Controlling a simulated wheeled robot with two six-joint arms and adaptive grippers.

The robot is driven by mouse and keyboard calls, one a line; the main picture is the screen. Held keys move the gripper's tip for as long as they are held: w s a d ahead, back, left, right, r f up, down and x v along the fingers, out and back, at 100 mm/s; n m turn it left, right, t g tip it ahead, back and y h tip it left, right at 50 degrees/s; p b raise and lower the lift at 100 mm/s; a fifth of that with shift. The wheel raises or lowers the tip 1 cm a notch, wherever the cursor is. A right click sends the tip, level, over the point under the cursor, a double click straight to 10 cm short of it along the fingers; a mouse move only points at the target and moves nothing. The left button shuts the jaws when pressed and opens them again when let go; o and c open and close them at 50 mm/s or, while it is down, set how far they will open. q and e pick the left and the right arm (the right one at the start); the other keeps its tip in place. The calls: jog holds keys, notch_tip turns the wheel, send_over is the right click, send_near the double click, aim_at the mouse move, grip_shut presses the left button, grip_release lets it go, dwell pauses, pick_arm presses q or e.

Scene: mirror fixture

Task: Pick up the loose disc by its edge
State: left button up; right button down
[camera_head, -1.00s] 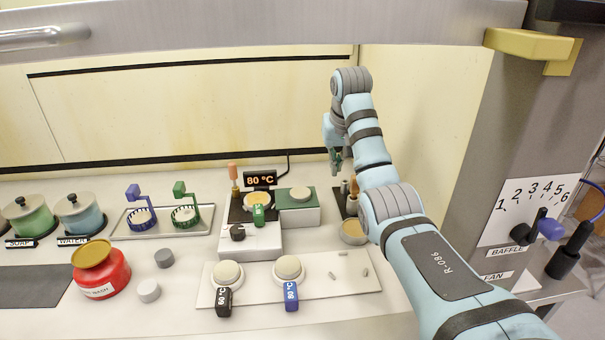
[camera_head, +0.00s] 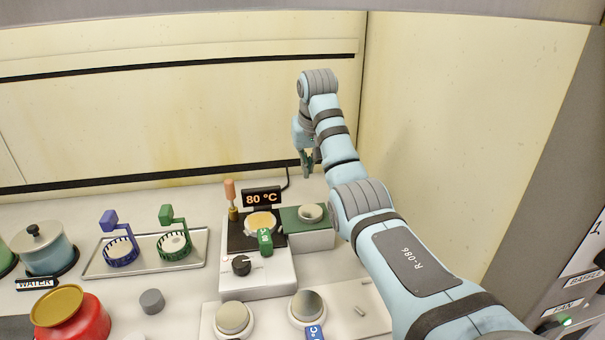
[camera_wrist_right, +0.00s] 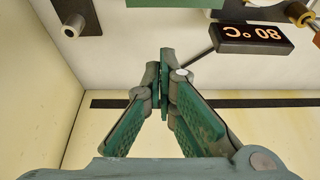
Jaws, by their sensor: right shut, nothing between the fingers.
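Several round discs show in the head view, and I cannot tell which is the loose one. A pale disc (camera_head: 311,211) lies on the green block (camera_head: 317,238). A tan disc (camera_head: 262,222) is on the hotplate (camera_head: 255,277). Two shiny discs sit in round white holders at the front, a left one (camera_head: 233,317) and a right one (camera_head: 307,305). My right gripper (camera_head: 307,172) is above and behind the green block, apart from every disc. In the right wrist view its green fingers (camera_wrist_right: 163,75) meet at the tips, with nothing between them. My left gripper is out of view.
The lit 80 °C display (camera_head: 262,197) and an orange-handled tool (camera_head: 230,190) stand behind the hotplate. A metal tray (camera_head: 193,255) holds blue and green baskets. A red jar (camera_head: 72,320) and a grey puck (camera_head: 152,301) are at front left. Walls close the back and right.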

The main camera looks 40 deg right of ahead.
aim_at(310, 214)
jog(key=x, duration=0.8)
jog(key=s+a, duration=0.1)
jog(key=s+a+r+b, duration=0.1)
jog(key=s, duration=0.1)
jog(key=shift+s, duration=0.3)
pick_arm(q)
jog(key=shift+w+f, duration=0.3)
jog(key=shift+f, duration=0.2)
pick_arm(e)
jog(key=shift+w, duration=0.15)
